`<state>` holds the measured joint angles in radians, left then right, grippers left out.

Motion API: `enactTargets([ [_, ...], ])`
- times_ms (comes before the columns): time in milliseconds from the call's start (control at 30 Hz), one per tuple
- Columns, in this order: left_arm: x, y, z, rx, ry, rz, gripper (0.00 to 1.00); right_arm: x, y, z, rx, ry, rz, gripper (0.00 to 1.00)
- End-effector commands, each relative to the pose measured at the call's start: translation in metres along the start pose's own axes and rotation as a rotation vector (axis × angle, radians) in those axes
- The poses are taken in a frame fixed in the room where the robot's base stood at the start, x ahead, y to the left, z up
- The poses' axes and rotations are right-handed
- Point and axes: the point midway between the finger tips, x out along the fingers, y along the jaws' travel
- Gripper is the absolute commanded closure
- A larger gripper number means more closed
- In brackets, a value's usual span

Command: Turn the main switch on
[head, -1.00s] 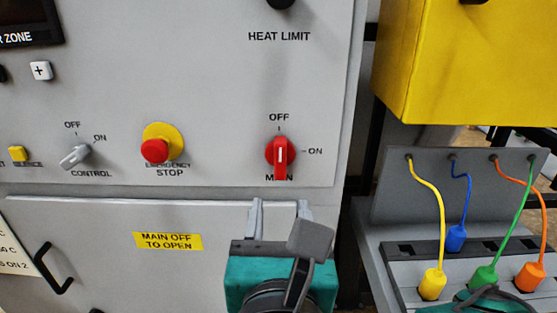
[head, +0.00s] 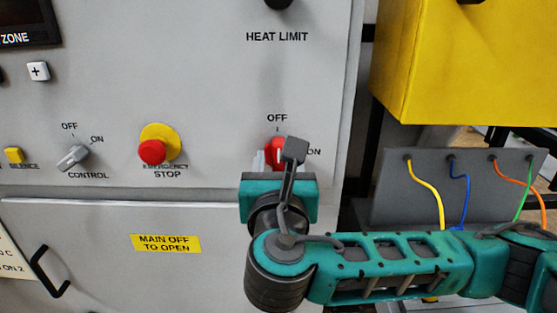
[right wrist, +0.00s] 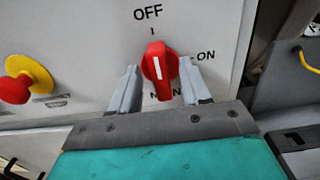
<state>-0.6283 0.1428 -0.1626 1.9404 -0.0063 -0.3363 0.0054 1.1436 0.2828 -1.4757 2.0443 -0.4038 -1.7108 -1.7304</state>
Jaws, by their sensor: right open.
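The red main switch (head: 276,148) is on the lower right of the grey furnace panel, partly hidden behind my right gripper (head: 271,162). The right wrist view shows the red knob (right wrist: 159,67) clearly, its white stripe close to upright and in line with the OFF mark above; ON is to its right. My right gripper is open, with one finger on the left and one on the right of the knob. I cannot tell whether the fingers touch it. My left gripper is not in view.
A red emergency stop (head: 152,152) on a yellow disc and a grey control switch (head: 73,157) are to the left. Below is a door panel with a black handle (head: 48,271). A yellow box (head: 451,62) and coloured cables are at the right.

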Motion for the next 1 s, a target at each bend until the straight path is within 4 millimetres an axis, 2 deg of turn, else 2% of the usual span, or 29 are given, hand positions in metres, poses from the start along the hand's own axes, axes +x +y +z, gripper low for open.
enactTargets([
  [133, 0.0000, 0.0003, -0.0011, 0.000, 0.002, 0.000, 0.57, 0.0079, -0.0003, -0.0002, 0.001, 0.001, 0.000, 0.53],
  [400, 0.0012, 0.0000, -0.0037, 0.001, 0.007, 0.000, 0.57, 0.0087, -0.0001, -0.0002, 0.001, 0.001, 0.000, 0.53],
  [900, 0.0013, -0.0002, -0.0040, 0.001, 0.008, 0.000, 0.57, 0.0085, -0.0002, -0.0001, 0.001, 0.001, 0.000, 1.00],
  [1000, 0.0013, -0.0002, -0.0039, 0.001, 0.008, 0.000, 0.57, 0.0086, -0.0003, 0.0000, 0.001, 0.000, -0.001, 1.00],
])
